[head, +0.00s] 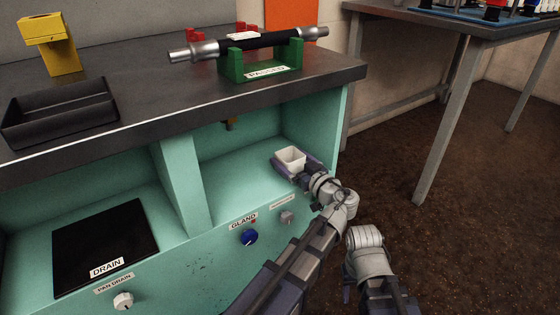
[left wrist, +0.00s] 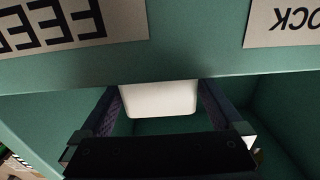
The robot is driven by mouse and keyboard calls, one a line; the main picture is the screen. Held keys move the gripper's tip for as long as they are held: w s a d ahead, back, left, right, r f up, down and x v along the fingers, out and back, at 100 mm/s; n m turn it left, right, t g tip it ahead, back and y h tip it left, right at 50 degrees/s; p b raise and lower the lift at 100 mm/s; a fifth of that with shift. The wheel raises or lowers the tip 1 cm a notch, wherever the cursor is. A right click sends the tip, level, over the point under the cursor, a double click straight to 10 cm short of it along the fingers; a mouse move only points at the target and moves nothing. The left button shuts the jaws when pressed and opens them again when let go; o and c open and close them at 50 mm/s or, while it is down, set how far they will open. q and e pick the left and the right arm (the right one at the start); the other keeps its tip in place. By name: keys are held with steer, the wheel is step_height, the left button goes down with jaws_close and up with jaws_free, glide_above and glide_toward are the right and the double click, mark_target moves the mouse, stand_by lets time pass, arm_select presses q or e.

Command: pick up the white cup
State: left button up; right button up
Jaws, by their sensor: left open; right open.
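The white cup (head: 290,157) is a small square-topped cup in the right-hand bay of the teal cabinet, under the worktop. My left gripper (head: 294,165) reaches into this bay and is open around the cup, with a finger on each side.
The worktop edge (head: 230,118) overhangs the bay, and a divider (head: 181,188) stands to its left. A blue gland knob (head: 250,237) and a grey knob (head: 287,217) are on the front panel. A black tray (head: 60,130) is at left.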

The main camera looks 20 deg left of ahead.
arm_select(q)
steer(key=shift+w+a, duration=0.1)
steer(key=shift+c, duration=0.2)
steer(key=c, duration=1)
steer(key=shift+r, duration=0.2)
steer(key=shift+c, duration=0.2)
step_height(320, 180, up, 10)
steer(key=p, duration=1)
steer(key=shift+f, duration=0.15)
